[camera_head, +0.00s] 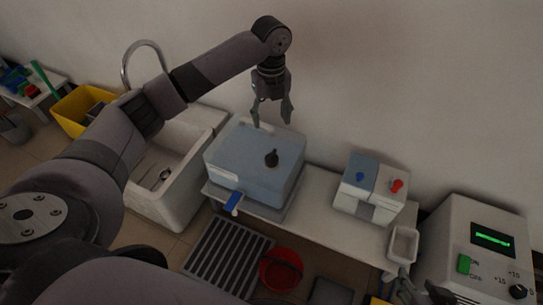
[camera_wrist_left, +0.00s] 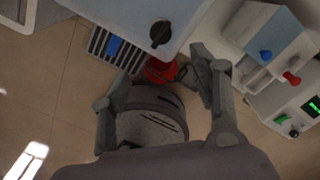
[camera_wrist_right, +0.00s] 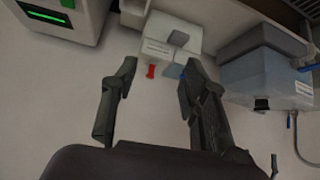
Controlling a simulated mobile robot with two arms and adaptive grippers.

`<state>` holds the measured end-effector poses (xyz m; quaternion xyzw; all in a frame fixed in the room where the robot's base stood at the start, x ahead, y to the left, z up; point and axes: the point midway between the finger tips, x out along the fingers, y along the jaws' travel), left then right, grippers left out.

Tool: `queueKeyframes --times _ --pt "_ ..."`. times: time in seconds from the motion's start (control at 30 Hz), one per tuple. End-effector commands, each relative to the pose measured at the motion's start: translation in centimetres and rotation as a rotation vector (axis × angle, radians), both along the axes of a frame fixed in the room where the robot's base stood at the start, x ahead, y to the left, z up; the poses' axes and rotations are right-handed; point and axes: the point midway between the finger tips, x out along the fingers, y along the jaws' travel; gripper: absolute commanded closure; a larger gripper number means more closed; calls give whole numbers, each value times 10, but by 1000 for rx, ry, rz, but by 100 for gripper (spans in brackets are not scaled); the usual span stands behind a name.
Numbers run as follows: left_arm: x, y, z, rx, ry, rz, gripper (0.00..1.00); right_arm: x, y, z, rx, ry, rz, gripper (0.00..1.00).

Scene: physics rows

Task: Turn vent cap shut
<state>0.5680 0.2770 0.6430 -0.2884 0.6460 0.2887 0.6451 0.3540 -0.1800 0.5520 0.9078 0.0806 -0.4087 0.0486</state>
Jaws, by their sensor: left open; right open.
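The vent cap looks to be the small black knob (camera_head: 271,158) on top of the blue-grey box (camera_head: 240,160). It also shows near the top of the left wrist view (camera_wrist_left: 160,34) and at the right of the right wrist view (camera_wrist_right: 261,104). My left gripper (camera_head: 272,122) is open and empty, fingers pointing down, above and apart from the knob. My right gripper (camera_wrist_right: 158,66) is open and empty; in the head view only part of it shows at the lower right edge, away from the box.
A white-and-blue unit (camera_head: 369,190) with a blue and a red knob stands right of the box. Further right is a white device (camera_head: 478,245) with a green display. A sink (camera_head: 160,182) is to the left. A red bucket (camera_head: 281,269) and a grate (camera_head: 228,257) lie below.

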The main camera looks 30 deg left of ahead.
Motion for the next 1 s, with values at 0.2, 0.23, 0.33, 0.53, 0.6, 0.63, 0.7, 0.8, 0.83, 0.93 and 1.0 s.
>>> queueKeyframes --times 0.2,0.23,0.33,0.53,0.6,0.63,0.7,0.8,0.83,0.93,1.0 --pt "-1 -1 -29 0 1 1 44 30 11 19 39 -175 13 59" --pt "-1 -1 -33 0 1 1 44 34 13 23 46 -205 15 59" --pt "-1 -1 -47 0 1 1 44 48 19 38 69 -307 22 59" --pt "0 -1 -74 0 0 2 44 70 30 72 117 -511 36 59" --pt "0 -1 -83 0 0 1 44 76 33 85 134 -582 41 59" --pt "-1 -1 -87 0 0 1 44 78 34 90 142 -612 42 59" --pt "0 -1 -96 -1 -1 1 44 81 37 103 159 -683 46 59" --pt "-1 -1 -109 1 1 1 44 85 41 122 184 -783 52 59" --pt "-1 -1 -113 0 0 1 44 86 42 128 192 -815 54 59" --pt "0 -1 -125 0 -1 2 44 86 45 147 217 -914 59 59" --pt "0 -1 -133 1 -1 2 44 85 46 160 236 -985 63 59"
